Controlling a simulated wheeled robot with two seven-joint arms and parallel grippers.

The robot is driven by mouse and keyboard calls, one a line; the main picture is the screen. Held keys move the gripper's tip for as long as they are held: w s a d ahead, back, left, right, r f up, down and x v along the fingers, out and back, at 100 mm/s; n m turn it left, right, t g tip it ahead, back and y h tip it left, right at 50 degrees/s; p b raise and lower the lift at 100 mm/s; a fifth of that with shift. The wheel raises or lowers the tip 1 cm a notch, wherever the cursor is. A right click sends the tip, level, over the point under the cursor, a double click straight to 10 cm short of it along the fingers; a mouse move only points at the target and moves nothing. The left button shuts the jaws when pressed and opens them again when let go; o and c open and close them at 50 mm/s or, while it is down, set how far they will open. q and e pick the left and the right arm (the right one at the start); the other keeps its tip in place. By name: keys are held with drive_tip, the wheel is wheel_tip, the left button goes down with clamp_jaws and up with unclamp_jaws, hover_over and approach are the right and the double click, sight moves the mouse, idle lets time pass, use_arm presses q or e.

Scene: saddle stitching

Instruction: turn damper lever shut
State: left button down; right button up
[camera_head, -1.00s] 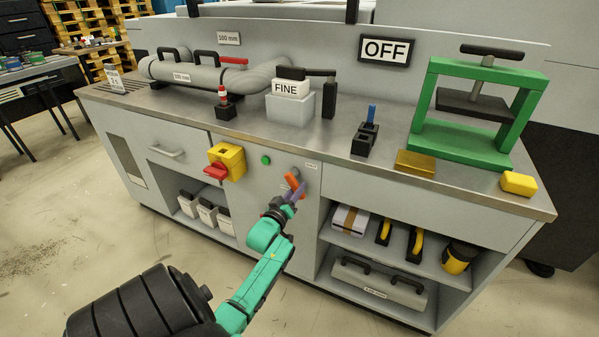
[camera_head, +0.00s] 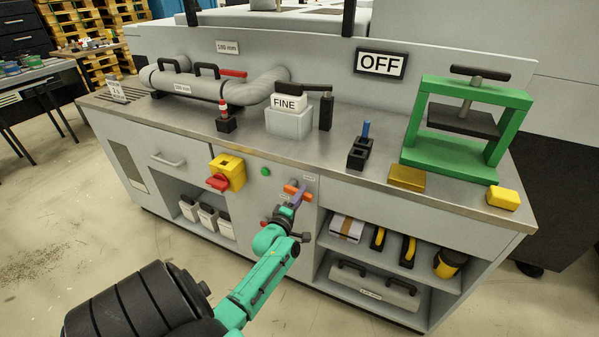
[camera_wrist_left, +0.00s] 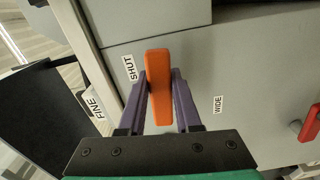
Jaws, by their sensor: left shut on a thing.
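The orange damper lever (camera_head: 290,188) is on the cabinet's front panel, left of the open shelves. In the head view it lies close to level, slanting slightly down to the right. My left gripper (camera_head: 300,197) is at the lever, its purple fingers partly covering it. In the left wrist view the lever (camera_wrist_left: 159,75) sits between the two fingers of the gripper (camera_wrist_left: 160,95), which is shut on it. The SHUT label (camera_wrist_left: 129,68) is beside the lever's end there; the WIDE label (camera_wrist_left: 218,103) is farther off on the right. My right gripper is out of view.
A yellow box with a red switch (camera_head: 227,173) and a green button (camera_head: 265,171) are left of the lever. An OFF sign (camera_head: 381,64) stands above the bench top. A green press (camera_head: 460,160) is at the right end. Open floor lies in front.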

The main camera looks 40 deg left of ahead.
use_arm(q)
drive_tip(key=shift+d+r+n, duration=0.15)
drive_tip(key=shift+r+n, duration=0.15)
drive_tip(key=shift+n, duration=0.3)
drive_tip(key=shift+w, duration=0.1)
drive_tip(key=c, duration=0.6)
unclamp_jaws()
drive_tip(key=shift+w, duration=0.1)
drive_tip(key=shift+s, duration=0.25)
drive_tip(key=v, duration=1.4)
drive_tip(key=shift+p, duration=0.35)
drive_tip(key=shift+d, duration=0.15)
